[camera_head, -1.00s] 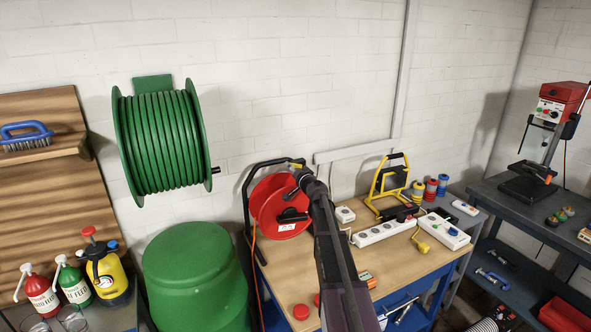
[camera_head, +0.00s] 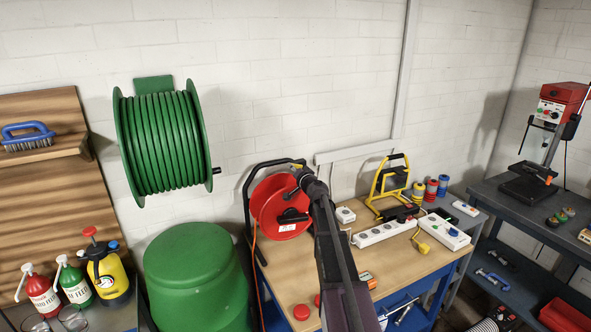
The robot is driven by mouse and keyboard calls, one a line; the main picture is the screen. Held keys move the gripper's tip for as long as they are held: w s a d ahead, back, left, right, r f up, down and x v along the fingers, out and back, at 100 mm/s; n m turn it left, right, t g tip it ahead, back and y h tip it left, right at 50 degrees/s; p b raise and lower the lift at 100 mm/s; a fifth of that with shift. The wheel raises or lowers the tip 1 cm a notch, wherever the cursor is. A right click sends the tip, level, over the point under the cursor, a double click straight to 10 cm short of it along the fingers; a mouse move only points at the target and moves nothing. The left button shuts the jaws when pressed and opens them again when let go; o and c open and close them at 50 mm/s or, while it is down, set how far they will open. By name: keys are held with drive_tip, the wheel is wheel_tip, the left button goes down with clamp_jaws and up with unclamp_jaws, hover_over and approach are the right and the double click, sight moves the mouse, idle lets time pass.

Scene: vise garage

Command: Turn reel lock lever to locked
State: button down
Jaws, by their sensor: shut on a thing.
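The red cable reel (camera_head: 268,205) stands on the wooden bench in a black frame, with a black grip across its lower face. A small yellow part (camera_head: 298,162), seemingly the reel lock lever, shows at the top right of the frame. My gripper (camera_head: 294,180) is at the reel's upper right, just below this yellow part. It is shut on the lever, though the fingers are small and dark and the contact is partly hidden. My arm comes up from the bottom and covers part of the bench right of the reel.
White power strips (camera_head: 384,232) and a yellow work lamp (camera_head: 390,188) stand on the bench (camera_head: 290,272) to the right. Red caps (camera_head: 301,312) lie near the front. A green barrel (camera_head: 198,275) stands left, below a green hose reel (camera_head: 165,140).

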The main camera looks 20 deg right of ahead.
drive_tip(key=shift+r, duration=0.1)
drive_tip(key=m, duration=0.1)
drive_tip(key=r+m+p, duration=0.1)
drive_tip(key=shift+d+m, duration=0.25)
drive_tip(key=shift+m, duration=0.05)
drive_tip(key=m, duration=0.1)
drive_tip(key=d+r+m+p, duration=0.1)
drive_tip(key=m, duration=0.1)
drive_tip(key=shift+d+m, duration=0.1)
drive_tip(key=shift+m, duration=0.2)
drive_tip(key=shift+w+d+r+m+p, duration=0.15)
drive_tip(key=shift+d+m, duration=0.35)
drive_tip(key=shift+m, duration=0.75)
drive_tip(key=shift+s+d+r+m+p, duration=0.1)
drive_tip(key=shift+d+r+m+p, duration=0.25)
drive_tip(key=shift+m, duration=0.85)
drive_tip(key=shift+w+d+m+p, duration=0.1)
drive_tip(key=shift+d+m, duration=0.5)
drive_tip(key=shift+m, duration=0.65)
drive_tip(key=shift+c, duration=2.4)
unclamp_jaws()
